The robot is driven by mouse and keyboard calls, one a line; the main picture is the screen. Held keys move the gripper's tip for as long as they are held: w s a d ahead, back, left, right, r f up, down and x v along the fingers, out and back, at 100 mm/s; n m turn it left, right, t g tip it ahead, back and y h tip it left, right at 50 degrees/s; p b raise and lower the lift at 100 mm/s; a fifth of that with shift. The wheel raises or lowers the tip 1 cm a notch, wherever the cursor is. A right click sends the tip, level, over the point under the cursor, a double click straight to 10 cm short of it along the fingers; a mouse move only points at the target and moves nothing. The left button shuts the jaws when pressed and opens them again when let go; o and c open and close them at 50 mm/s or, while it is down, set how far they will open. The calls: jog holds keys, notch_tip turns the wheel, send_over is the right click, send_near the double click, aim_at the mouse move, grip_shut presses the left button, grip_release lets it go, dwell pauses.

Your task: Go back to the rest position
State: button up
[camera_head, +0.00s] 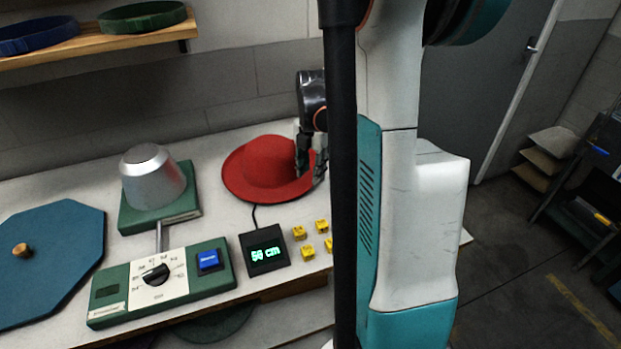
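My gripper (312,168) points down at the right side of the red hat (258,163). The hat lies on the white table (225,217), to the right of the metal hat press. My gripper's fingers are small and partly dark against the hat, and my own arm covers the area just right of them. I cannot tell whether the fingers touch the hat or its brim, or how far apart they are.
The press (152,178) stands on a green base behind a control box (160,287). A small display (264,250) reads "56 cm". Several yellow blocks (307,253) lie beside it. A blue octagonal board (50,265) is at left. A shelf (85,42) hangs above.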

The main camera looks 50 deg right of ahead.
notch_tip(320, 180, up, 8)
jog(key=shift+f, duration=0.25)
jog(key=shift+s, duration=0.1)
